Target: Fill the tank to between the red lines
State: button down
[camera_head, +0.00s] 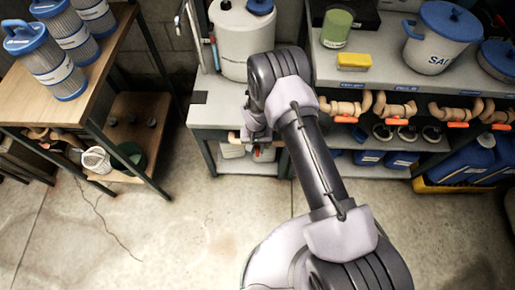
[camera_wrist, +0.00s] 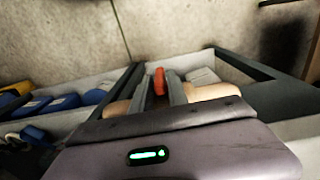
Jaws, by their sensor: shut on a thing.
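A white tank (camera_head: 245,42) with a dark cap and a blue cap stands on the bench at top centre, partly behind my arm. I cannot make out red lines or a liquid level on it. My gripper (camera_head: 252,134) is low at the bench's front edge, below the tank. In the wrist view, my gripper's two fingers (camera_wrist: 162,88) are shut on a red valve handle (camera_wrist: 159,80). The handle sits on a tan pipe (camera_wrist: 205,92), which shows on both sides of the fingers. My wrist hides most of this valve in the head view.
Several tan pipes with orange handles (camera_head: 397,121) line the right shelf. A salt bucket (camera_head: 440,40), a yellow sponge (camera_head: 354,61) and a green canister (camera_head: 337,28) stand above. A wooden table (camera_head: 45,98) holds filter cartridges at left. The concrete floor (camera_head: 190,225) is clear.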

jog(key=shift+a+f+h+b, duration=0.2)
jog(key=shift+h+b, duration=0.1)
jog(key=shift+h, duration=0.3)
jog(key=shift+a+f+h+b, duration=0.15)
jog(key=shift+h+b, duration=0.1)
jog(key=shift+h, duration=0.35)
jog(key=shift+r+h, duration=0.2)
jog(key=shift+h, duration=0.1)
jog(key=c, duration=1.4)
grip_release()
jog(key=shift+r, duration=0.1)
jog(key=p+v, duration=0.6)
jog(key=v, duration=1.1)
jog(key=shift+r+p, duration=0.2)
jog(key=shift+p, duration=0.15)
